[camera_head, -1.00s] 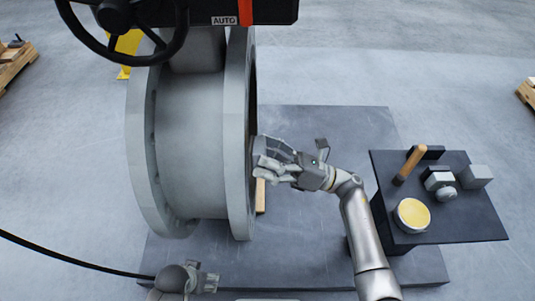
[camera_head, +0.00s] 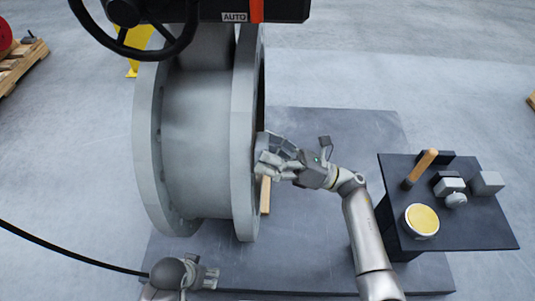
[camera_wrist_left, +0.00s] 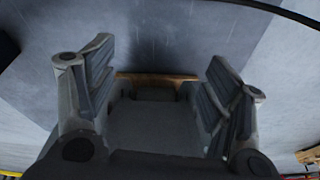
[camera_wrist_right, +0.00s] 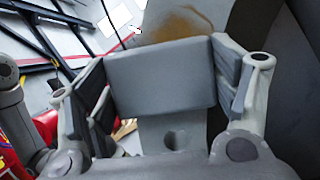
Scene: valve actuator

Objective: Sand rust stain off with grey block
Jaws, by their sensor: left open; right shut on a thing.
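A brown rust stain (camera_wrist_right: 180,22) shows in the right wrist view on a grey metal face, just beyond the block's top edge. The grey block (camera_wrist_right: 160,76) is between the fingers of my right gripper (camera_wrist_right: 165,90), which is shut on it. In the head view this gripper (camera_head: 268,160) is at the right-hand flange of the large grey valve body (camera_head: 200,130). Whether the block touches the face I cannot tell. The stain is hidden in the head view. My left gripper (camera_head: 207,276) is open and empty, low at the front; its spread fingers show in the left wrist view (camera_wrist_left: 155,95).
A dark side table (camera_head: 470,225) at right holds a yellow-topped round tin (camera_head: 421,220), a wooden-handled tool (camera_head: 421,167) and several small blocks. A handwheel (camera_head: 135,25) hangs at upper left. A wooden piece (camera_head: 265,195) is by the flange. The dark platform (camera_head: 330,240) has free room.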

